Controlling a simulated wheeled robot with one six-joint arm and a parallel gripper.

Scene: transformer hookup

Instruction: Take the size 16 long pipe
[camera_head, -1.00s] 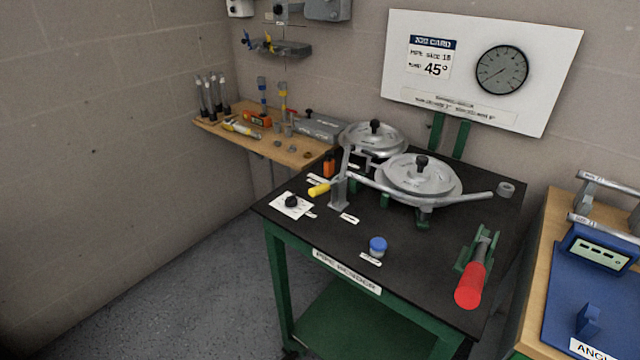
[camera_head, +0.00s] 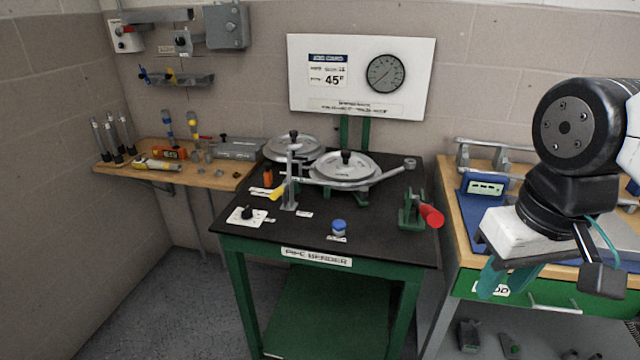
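Several upright grey pipes (camera_head: 113,138) with dark lower parts stand at the left end of the wooden wall shelf in the head view. Their size marks are too small to read, so I cannot tell which one is size 16 long. My gripper (camera_head: 494,280), with teal fingers, hangs at the right of the view, in front of the right-hand bench and far from these pipes. Nothing shows held in it, but its finger gap is not clear.
The pipe bender (camera_head: 345,168) stands on a black-topped green table (camera_head: 375,240) between my gripper and the shelf (camera_head: 205,180). A job card (camera_head: 328,70) on the wall board reads 45°. A wooden bench (camera_head: 452,215) with a blue device stands right. Floor at front left is clear.

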